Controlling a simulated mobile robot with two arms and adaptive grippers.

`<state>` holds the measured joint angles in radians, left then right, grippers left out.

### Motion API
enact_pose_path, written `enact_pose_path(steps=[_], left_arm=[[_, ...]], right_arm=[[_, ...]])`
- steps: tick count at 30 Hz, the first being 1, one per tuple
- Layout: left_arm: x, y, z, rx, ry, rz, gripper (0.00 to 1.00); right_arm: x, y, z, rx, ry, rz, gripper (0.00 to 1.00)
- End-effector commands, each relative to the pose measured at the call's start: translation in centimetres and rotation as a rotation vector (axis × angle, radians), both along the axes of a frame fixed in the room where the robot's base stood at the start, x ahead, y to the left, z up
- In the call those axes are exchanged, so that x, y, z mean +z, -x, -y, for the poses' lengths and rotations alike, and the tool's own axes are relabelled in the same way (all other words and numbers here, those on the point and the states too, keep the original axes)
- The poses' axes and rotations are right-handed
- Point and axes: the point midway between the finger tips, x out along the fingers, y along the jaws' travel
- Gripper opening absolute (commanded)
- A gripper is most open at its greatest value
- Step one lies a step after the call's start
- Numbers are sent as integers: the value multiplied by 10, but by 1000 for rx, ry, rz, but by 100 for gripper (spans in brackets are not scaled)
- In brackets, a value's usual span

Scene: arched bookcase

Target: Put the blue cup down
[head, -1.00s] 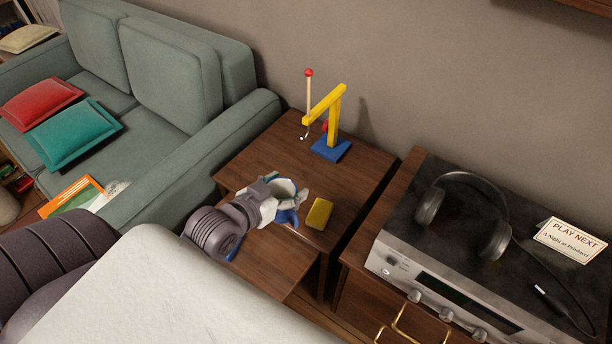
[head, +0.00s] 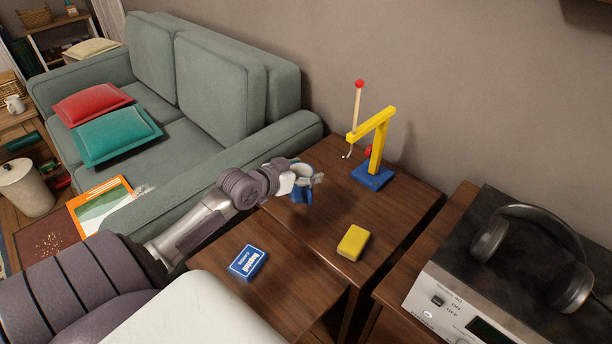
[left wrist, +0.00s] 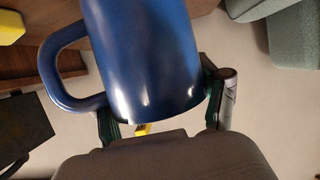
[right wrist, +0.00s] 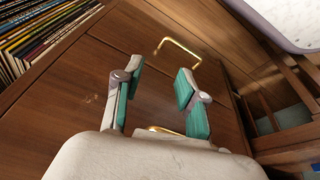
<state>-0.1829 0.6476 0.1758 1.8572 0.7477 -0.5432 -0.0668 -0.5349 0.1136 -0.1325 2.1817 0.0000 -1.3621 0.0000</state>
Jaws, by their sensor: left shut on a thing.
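The blue cup (left wrist: 145,60) fills the upper middle of the left wrist view, with its handle at the left. My left gripper (head: 300,179) is shut on it, one finger on each side. In the head view the blue cup (head: 302,194) shows partly, between the fingers, at the sofa side of the wooden side table (head: 335,205). I cannot tell whether its base touches the table. My right gripper (right wrist: 158,92) is open and empty in front of a wooden cabinet front with brass handles.
A yellow block (head: 353,242) and a blue box (head: 248,262) lie on the wooden tables. A yellow crane toy (head: 374,150) on a blue base stands at the back. The sofa arm (head: 230,165) borders the left. An amplifier with headphones (head: 530,250) is at right.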

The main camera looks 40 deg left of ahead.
Motion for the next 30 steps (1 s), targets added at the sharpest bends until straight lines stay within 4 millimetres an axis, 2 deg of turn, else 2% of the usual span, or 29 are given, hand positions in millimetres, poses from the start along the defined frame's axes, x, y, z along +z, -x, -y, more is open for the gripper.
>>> enact_pose_path(steps=[3,6,11,16,20,30], left_arm=[[-11,-13,-11,1,-2,2,28],[-15,-18,-16,1,-1,2,28],[-20,-20,-19,0,-1,1,28],[-41,-20,-19,1,0,1,28],[-55,-20,-19,1,-1,1,28],[-57,-20,-19,1,-1,2,28]], right_arm=[[22,3,1,-1,-1,14,40],[35,6,1,-2,-1,20,40],[46,9,2,-3,-1,25,40],[69,17,3,-4,-2,39,40],[60,16,3,-4,-1,34,40],[60,16,3,-4,-1,34,40]])
